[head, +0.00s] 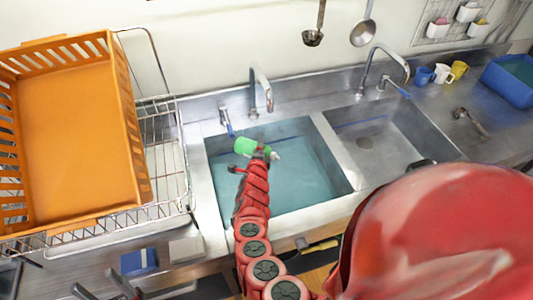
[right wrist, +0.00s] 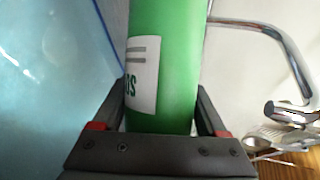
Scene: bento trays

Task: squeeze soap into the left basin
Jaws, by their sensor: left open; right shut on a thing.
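A green soap bottle (head: 252,148) with a white tip lies tilted on its side above the left basin (head: 235,205), its tip toward the right. The basin holds bluish water. My right gripper (head: 250,160) is shut on the bottle; in the right wrist view the green bottle (right wrist: 170,65) with a white label stands between the dark fingers. I cannot see any soap coming out.
The empty right basin (head: 390,150) is beside the left one. Two faucets (head: 262,88) (head: 375,65) rise behind. An orange crate (head: 75,130) sits on a wire rack (head: 165,150) at left. Mugs (head: 442,73) and a blue tub (head: 510,80) stand at right.

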